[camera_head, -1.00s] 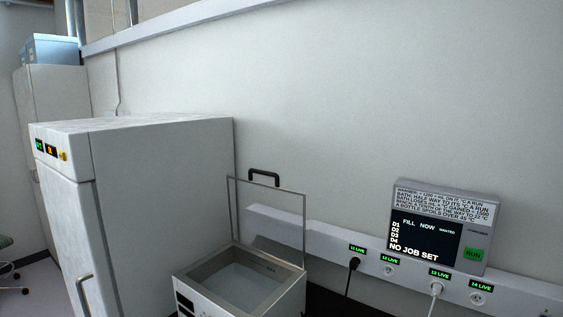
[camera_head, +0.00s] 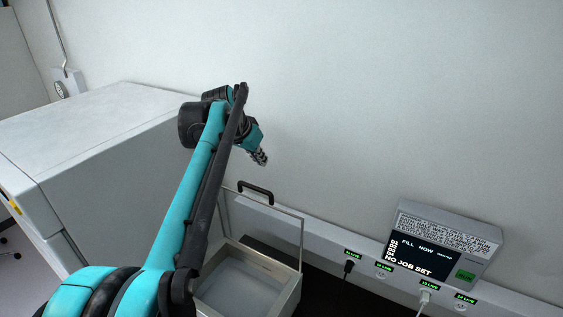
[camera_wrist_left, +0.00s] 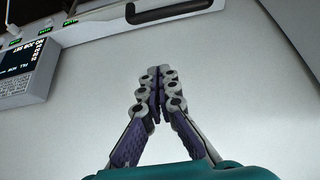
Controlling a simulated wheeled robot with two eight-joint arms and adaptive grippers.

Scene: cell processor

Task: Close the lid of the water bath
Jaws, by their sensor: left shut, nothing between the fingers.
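The water bath (camera_head: 290,298) is a pale box with an open basin, low in the middle of the head view. Its framed, see-through lid (camera_head: 301,235) stands upright at the back, with a black handle (camera_head: 255,191) on its top edge. The handle also shows at the top of the left wrist view (camera_wrist_left: 175,11). My left gripper (camera_head: 262,160) is above the handle, near the wall, apart from it. In the left wrist view its fingers (camera_wrist_left: 154,74) are together and empty. My left arm covers the left part of the bath. My right gripper is out of view.
A large white cabinet (camera_head: 100,165) stands to the left. On the wall to the right are a socket rail (camera_head: 325,252) with plugged cables and a control panel (camera_head: 440,245) reading "NO JOB SET". The wall above is bare.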

